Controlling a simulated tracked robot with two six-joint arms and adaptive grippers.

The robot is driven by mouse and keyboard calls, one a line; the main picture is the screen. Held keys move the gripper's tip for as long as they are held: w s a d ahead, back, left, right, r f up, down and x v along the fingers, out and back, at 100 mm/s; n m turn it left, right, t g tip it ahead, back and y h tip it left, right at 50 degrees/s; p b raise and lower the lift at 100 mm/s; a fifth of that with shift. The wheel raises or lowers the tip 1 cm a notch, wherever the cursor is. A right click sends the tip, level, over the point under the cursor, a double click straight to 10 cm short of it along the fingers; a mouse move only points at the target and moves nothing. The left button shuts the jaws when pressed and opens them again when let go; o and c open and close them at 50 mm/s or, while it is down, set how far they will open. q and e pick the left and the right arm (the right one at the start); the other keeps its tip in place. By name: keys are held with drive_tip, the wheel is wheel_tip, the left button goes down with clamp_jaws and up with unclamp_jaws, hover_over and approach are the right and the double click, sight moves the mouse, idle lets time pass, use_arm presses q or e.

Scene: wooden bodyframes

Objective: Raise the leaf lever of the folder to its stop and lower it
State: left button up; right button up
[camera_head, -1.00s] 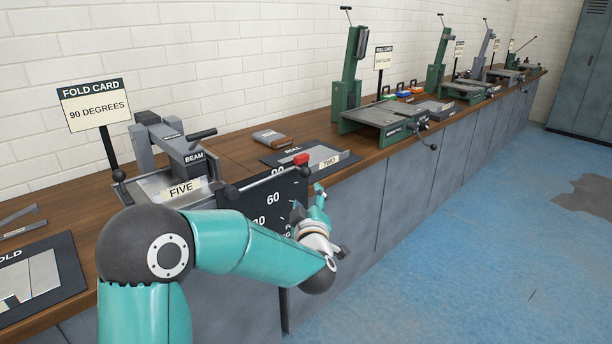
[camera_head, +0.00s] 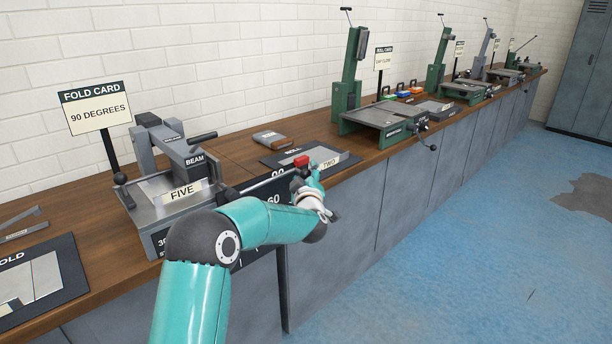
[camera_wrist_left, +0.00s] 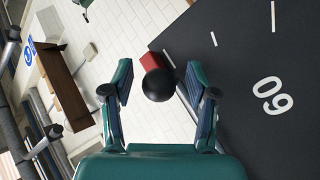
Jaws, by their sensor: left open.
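The folder (camera_head: 158,208) stands on the bench at the left, with a label FIVE and a grey beam (camera_head: 185,150). A dark upright scale plate (camera_head: 250,188) with white numbers is at its right side, and a red block (camera_head: 301,160) sits at the plate's top corner. My left gripper (camera_head: 305,177) is at that corner, just below the red block. In the left wrist view, the open fingers (camera_wrist_left: 157,76) stand on either side of a black ball knob (camera_wrist_left: 158,86), with gaps showing. The red block (camera_wrist_left: 150,62) is behind the knob.
A fold card sign (camera_head: 98,110) stands behind the folder. A dark mat (camera_head: 45,278) lies at the bench's left end, and a roll mat (camera_head: 285,155) lies beyond the folder. Green machines (camera_head: 385,120) stand farther along. The blue floor on the right is clear.

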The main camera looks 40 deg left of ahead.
use_arm(q)
clamp_jaws()
drive_tip(key=shift+s+a+f, duration=0.1)
drive_tip(key=shift+a+f, duration=0.05)
idle(0.4)
